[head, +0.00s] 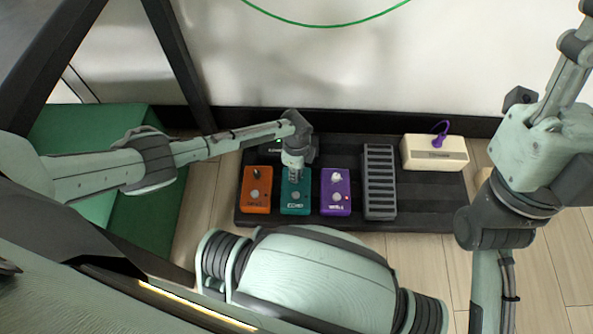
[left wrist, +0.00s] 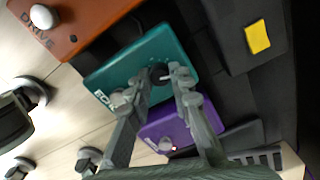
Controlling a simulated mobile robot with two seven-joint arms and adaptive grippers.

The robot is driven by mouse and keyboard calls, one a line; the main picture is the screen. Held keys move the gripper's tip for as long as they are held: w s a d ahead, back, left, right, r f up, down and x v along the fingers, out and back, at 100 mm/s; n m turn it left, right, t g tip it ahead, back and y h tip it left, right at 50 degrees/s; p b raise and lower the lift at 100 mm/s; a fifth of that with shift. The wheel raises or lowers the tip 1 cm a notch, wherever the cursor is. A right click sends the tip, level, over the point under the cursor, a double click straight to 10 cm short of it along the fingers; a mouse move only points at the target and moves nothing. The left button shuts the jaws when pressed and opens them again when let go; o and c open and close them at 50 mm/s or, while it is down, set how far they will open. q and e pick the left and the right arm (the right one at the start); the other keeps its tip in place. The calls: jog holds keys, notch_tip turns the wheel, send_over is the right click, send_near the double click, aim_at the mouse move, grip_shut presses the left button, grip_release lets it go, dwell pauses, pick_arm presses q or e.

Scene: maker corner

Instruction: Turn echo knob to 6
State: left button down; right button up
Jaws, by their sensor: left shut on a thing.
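The teal echo pedal (head: 295,200) sits on the dark pedalboard (head: 415,215), between an orange pedal and a purple one. In the left wrist view the echo pedal (left wrist: 150,62) is under my left gripper (left wrist: 158,82), with a dark knob (left wrist: 159,72) between the fingers. My left gripper (head: 294,172) reaches down from above at the pedal's far end and is shut on this knob. The knob's pointer and any number marks are too small or hidden to read. My right arm is at the right; its gripper is out of view.
The orange drive pedal (head: 256,190) is close on the left and the purple pedal (head: 336,192) close on the right. A grey treadle pedal (head: 379,180) and a cream box (head: 436,153) with a purple cable stand further right. A wall is behind.

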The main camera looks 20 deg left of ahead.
pick_arm(q)
jog(key=shift+m, duration=0.8)
jog(key=c, duration=1.4)
grip_release()
jog(key=shift+o, duration=0.2)
jog(key=shift+r, duration=0.1)
notch_tip(320, 180, up, 12)
